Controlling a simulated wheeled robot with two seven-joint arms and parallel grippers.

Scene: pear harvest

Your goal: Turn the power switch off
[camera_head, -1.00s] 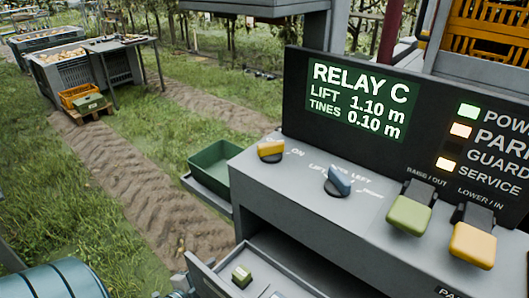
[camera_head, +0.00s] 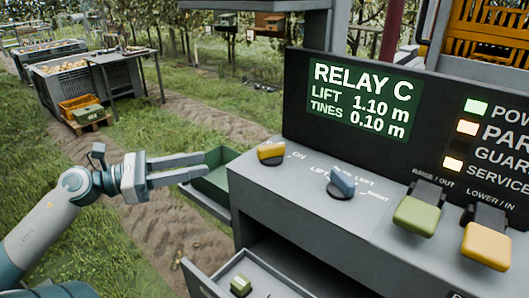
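The power switch is a yellow rotary knob (camera_head: 271,152) on the left end of the grey console top, with "ON" lettered beside it. The green power lamp (camera_head: 476,106) on the panel is lit. My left gripper (camera_head: 205,166) reaches in from the left, its two fingers apart and pointing right toward the yellow knob. It is empty and short of the knob, over or near the green bin. My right gripper is not in view.
A blue selector knob (camera_head: 341,184), a green lever (camera_head: 417,213) and a yellow lever (camera_head: 486,244) stand further right on the console (camera_head: 300,205). A display (camera_head: 362,101) reads RELAY C. A green bin (camera_head: 222,182) sits left of the console. An open drawer (camera_head: 262,279) is below.

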